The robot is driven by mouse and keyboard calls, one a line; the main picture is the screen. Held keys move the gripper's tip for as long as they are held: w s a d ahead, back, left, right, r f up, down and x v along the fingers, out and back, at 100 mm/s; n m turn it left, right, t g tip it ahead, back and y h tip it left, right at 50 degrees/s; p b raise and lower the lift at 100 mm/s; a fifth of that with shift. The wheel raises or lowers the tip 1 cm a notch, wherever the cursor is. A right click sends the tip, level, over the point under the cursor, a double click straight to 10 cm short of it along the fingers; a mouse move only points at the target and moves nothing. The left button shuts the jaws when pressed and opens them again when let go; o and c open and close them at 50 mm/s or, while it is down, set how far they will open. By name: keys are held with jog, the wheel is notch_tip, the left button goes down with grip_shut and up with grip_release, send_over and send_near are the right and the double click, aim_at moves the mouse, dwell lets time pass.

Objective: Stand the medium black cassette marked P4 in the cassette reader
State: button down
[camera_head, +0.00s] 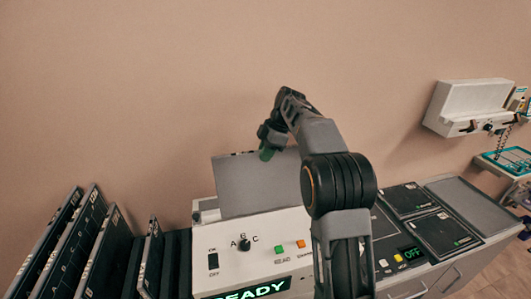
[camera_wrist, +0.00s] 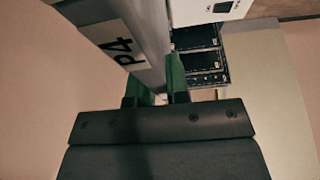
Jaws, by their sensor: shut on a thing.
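My gripper (camera_head: 268,154) is shut on the top edge of a cassette (camera_head: 245,187), whose plain grey face shows in the head view. In the wrist view, the gripper's green fingers (camera_wrist: 157,82) are at the cassette's edge, next to its P4 label (camera_wrist: 122,48). The cassette is upright, slightly tilted in the picture, at the rear of the white cassette reader (camera_head: 222,243). The reader's front hides its lower edge, so I cannot tell whether it is in the slot or above it. The reader's green display reads READY.
Several dark cassettes (camera_head: 108,250) stand in a rack left of the reader. Flat black cassettes (camera_head: 443,232) lie on the counter to the right, beside a panel reading OFF (camera_head: 410,254). A white wall unit (camera_head: 470,103) is at far right. The wall is close behind.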

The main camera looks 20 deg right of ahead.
notch_tip(320, 180, down, 10)
jog(key=b, duration=0.8)
jog(key=shift+f, duration=0.15)
dwell(2.0)
jog(key=c, duration=1.3)
grip_release()
jog(key=shift+o, duration=1.4)
jog(key=shift+f, duration=0.1)
jog(key=p+v, duration=0.2)
jog(key=v, duration=1.2)
jog(key=shift+p, duration=0.4)
